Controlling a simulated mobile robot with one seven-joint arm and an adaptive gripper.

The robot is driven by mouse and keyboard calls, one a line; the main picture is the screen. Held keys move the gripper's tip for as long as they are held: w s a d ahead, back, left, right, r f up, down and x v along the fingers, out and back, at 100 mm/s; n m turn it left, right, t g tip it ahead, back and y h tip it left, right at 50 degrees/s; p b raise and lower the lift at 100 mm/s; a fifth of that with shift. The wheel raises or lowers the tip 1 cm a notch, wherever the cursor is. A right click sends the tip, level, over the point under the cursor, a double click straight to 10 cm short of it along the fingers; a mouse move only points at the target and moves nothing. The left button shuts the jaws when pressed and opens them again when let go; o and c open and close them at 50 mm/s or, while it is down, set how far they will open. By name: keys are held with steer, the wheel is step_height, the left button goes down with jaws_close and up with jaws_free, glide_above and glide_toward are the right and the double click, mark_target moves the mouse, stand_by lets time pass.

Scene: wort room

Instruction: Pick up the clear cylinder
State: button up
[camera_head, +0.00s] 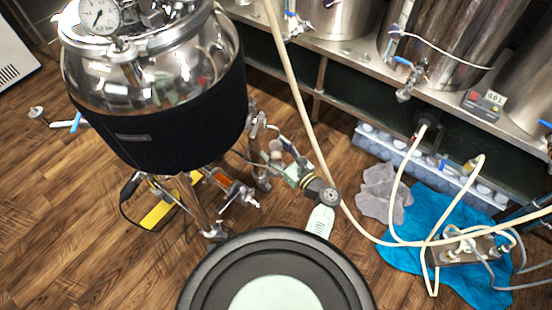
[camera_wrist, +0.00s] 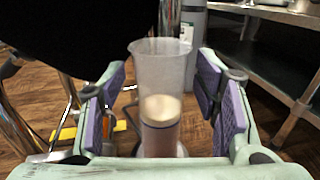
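The clear cylinder (camera_wrist: 161,75) stands upright in the middle of the wrist view. It is a see-through, open-topped vessel with a pale foamy band and amber-brown contents lower down. My gripper (camera_wrist: 162,90) is open, with one purple-padded finger on each side of the cylinder in the picture. Gaps show between the pads and its walls, and neither finger appears to touch it. The cylinder's base is hidden low in the wrist view. In the head view my gripper (camera_head: 282,163) is low beside the kettle's legs, and the cylinder is hard to make out there.
A steel kettle with a black jacket (camera_head: 165,120) stands close left of my arm. A steel bench (camera_head: 345,50) with tanks runs along the back. A cream hose (camera_head: 297,95) passes close by my gripper. A blue cloth (camera_head: 400,258) lies right; wood floor is open at left.

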jaws_close()
stand_by(0.6)
